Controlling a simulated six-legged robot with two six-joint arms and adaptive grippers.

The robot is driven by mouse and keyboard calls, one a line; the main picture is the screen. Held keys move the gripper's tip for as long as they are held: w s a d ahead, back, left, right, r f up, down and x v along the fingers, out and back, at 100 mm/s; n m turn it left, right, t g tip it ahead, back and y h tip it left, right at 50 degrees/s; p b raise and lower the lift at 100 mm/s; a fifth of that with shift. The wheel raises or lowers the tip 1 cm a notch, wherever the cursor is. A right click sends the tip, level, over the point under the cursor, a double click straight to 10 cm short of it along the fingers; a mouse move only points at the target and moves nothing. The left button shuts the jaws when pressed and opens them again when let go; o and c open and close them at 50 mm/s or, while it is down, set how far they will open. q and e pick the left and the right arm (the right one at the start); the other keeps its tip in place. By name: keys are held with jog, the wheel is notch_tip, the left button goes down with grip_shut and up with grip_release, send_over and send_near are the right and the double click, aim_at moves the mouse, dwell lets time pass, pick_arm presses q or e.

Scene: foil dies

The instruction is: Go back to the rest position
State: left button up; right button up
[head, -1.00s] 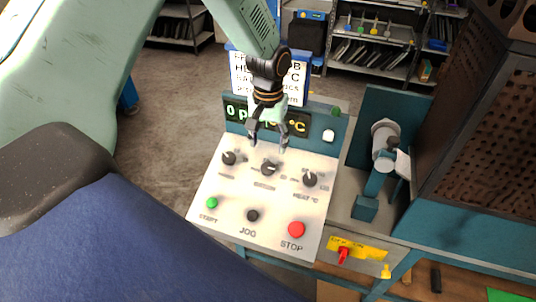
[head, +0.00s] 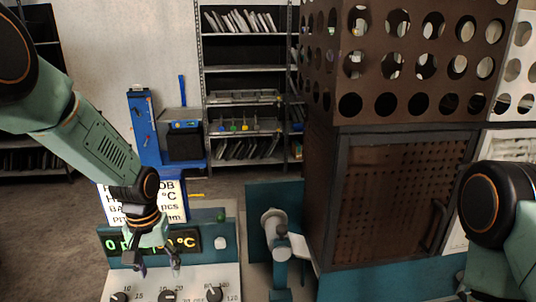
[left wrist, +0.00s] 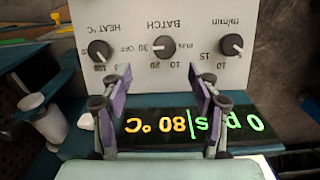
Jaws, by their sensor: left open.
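My left gripper (head: 157,264) is open and empty, hanging over the back part of the control panel (head: 228,284). In the left wrist view its two fingers (left wrist: 160,84) stand apart with nothing between them. Beyond them, upside down, are the BATCH knob (left wrist: 164,46), the HEAT knob (left wrist: 99,50) and the m/min knob (left wrist: 232,44). The display (left wrist: 150,122) shows a green 0 and a yellow 80 °C, partly hidden by the fingers. Part of my right arm (head: 497,205) shows at the right edge; its gripper is out of view.
A brown perforated cabinet (head: 400,195) stands right of centre. A teal fixture with a grey cylinder (head: 274,222) stands between it and the panel. A white sign (head: 115,203) is behind the left gripper.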

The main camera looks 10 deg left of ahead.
pick_arm(q)
jog(key=shift+m+h, duration=0.4)
jog(key=shift+m, duration=0.1)
jog(key=s+d+f, duration=0.2)
jog(key=s+f, duration=0.2)
jog(key=s+d+f, duration=0.2)
jog(key=s+f, duration=0.2)
jog(key=f, duration=0.1)
jog(key=s+d+f, duration=0.1)
jog(key=s+f, duration=0.3)
jog(key=shift+s+d+f, duration=0.2)
jog(key=shift+s+d, duration=0.2)
jog(key=s+d+f+m, duration=0.1)
jog(key=s+f, duration=0.1)
jog(key=s, duration=0.7)
jog(key=s+d+f, duration=0.1)
jog(key=s+f, duration=0.1)
jog(key=s, duration=0.8)
notch_tip(320, 180, down, 20)
jog(key=b, duration=1.9)
jog(key=shift+a+r+y+b, duration=0.25)
jog(key=shift+y+b, duration=0.1)
jog(key=shift+y, duration=0.05)
